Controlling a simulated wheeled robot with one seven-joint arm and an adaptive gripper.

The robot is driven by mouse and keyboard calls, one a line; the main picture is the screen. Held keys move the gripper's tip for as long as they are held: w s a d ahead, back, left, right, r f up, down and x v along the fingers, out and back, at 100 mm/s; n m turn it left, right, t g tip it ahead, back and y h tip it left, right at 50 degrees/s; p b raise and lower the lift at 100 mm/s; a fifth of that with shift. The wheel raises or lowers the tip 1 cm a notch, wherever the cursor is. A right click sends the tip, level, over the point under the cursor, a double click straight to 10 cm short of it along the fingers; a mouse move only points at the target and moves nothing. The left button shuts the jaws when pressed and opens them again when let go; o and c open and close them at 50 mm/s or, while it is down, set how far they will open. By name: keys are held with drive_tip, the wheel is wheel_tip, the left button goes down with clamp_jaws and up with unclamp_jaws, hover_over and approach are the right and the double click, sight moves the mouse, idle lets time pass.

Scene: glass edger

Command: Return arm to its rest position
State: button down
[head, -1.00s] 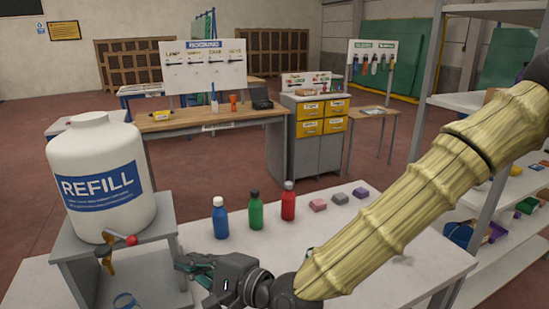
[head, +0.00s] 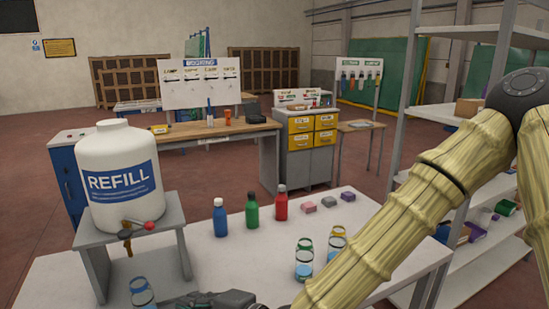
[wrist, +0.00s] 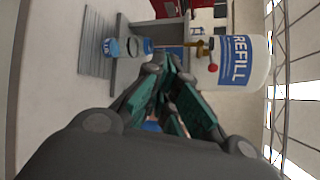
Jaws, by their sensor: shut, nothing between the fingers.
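My gripper (wrist: 168,70) is shut and empty, with its green-padded fingers closed together in the wrist view. In the head view only the top of my gripper (head: 180,301) shows at the bottom edge, low over the front of the white table (head: 250,262). My arm, in a ribbed yellow cover, runs from there up to the right. The fingers point toward the refill stand, whose tank (wrist: 240,62) shows sideways in the wrist view. The fingers look apart from the tank and tap. The gripper's lower side is cut off in the head view.
The REFILL tank (head: 120,180) stands on a grey stand (head: 160,222) at left, with a jar (head: 142,293) near it. Blue (head: 220,220), green (head: 252,213) and red (head: 281,205) bottles stand behind. Jars (head: 304,262) stand close to my arm. A shelf rack (head: 408,90) is at right.

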drive_tip(key=s+d+f+n+g+h, duration=0.15)
drive_tip(key=d+f, duration=0.35)
drive_tip(key=f, duration=0.5)
drive_tip(key=s+d+f+n+g+h, duration=0.1)
drive_tip(key=s+d+f+h, duration=0.3)
drive_tip(key=f, duration=0.5)
drive_tip(key=s+d+f+n+g+h, duration=0.1)
drive_tip(key=d+f, duration=0.6)
drive_tip(key=f, duration=0.3)
drive_tip(key=s+d+f+n+g+h, duration=0.1)
drive_tip(key=s+d+f+n+h, duration=0.1)
drive_tip(key=s+d+f, duration=0.3)
drive_tip(key=s+d+f+n+g+h, duration=0.1)
drive_tip(key=s+d+f, duration=0.4)
drive_tip(key=d, duration=0.5)
drive_tip(key=s+d+f+n+g+h, duration=0.1)
drive_tip(key=s+d+f+n+h, duration=0.2)
drive_tip(key=d, duration=0.5)
drive_tip(key=s+f+h, duration=0.1)
drive_tip(key=s+f, duration=0.1)
drive_tip(key=s, duration=0.1)
drive_tip(key=shift+g, duration=0.35)
